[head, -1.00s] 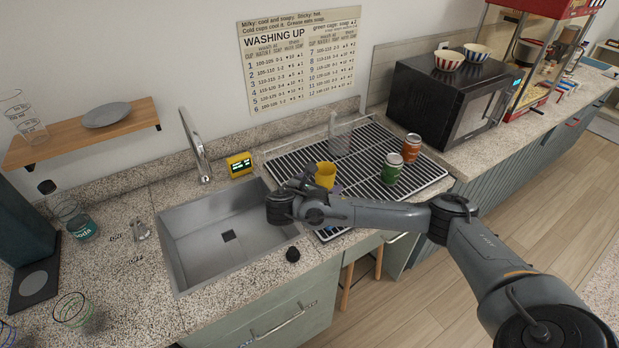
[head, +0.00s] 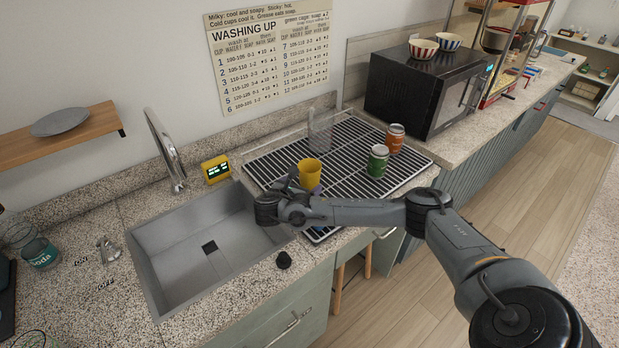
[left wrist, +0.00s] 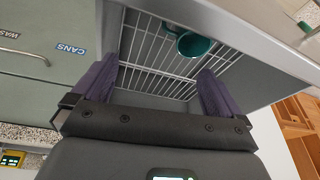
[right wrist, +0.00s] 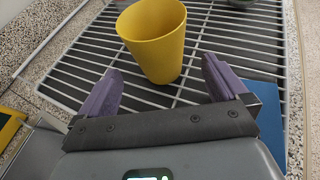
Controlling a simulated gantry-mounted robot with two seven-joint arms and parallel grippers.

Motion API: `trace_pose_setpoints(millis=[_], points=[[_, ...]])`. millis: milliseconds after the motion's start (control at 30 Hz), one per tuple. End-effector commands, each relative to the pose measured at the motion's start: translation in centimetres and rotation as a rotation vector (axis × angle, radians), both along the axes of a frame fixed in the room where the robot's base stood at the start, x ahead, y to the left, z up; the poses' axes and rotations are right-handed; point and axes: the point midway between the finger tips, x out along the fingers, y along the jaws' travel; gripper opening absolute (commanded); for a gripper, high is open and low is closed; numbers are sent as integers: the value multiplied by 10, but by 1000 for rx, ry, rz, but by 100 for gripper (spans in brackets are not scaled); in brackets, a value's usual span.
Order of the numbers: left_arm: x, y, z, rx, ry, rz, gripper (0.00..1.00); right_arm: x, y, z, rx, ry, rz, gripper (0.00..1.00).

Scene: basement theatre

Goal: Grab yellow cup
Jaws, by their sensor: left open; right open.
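The yellow cup (head: 309,173) stands upright on the black-and-white drying rack (head: 347,143) right of the sink. My right gripper (head: 291,186) is just in front of it, low over the rack's near left side. In the right wrist view the cup (right wrist: 155,42) is just beyond the open purple fingers (right wrist: 162,88), and nothing is between them. My left gripper is not in the head view. In the left wrist view its purple fingers (left wrist: 157,88) are open and empty, facing a white wire rack with a teal cup (left wrist: 193,43).
The steel sink (head: 205,245) lies left. A yellow timer (head: 216,169) and a black microwave (head: 428,92) border the rack.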

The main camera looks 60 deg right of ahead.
Motion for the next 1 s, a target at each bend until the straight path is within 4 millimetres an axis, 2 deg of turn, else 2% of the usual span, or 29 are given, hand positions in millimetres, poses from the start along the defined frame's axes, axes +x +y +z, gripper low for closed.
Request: trace_pose_setpoints(millis=[267,400,733,767,1000], points=[[0,-2,16,-9,0,5,100,3,-30,-4,-1,1,-4,100],[1,-3,18,-14,-1,9,100,5,-43,-12,1,2,-1,100],[1,-3,18,-11,-1,7,100,6,-49,-15,1,0,0,100],[1,-3,18,-11,-1,7,100,6,-49,-15,1,0,0,98],[1,-1,18,-2,-2,2,100,6,-49,-15,1,0,0,62]])
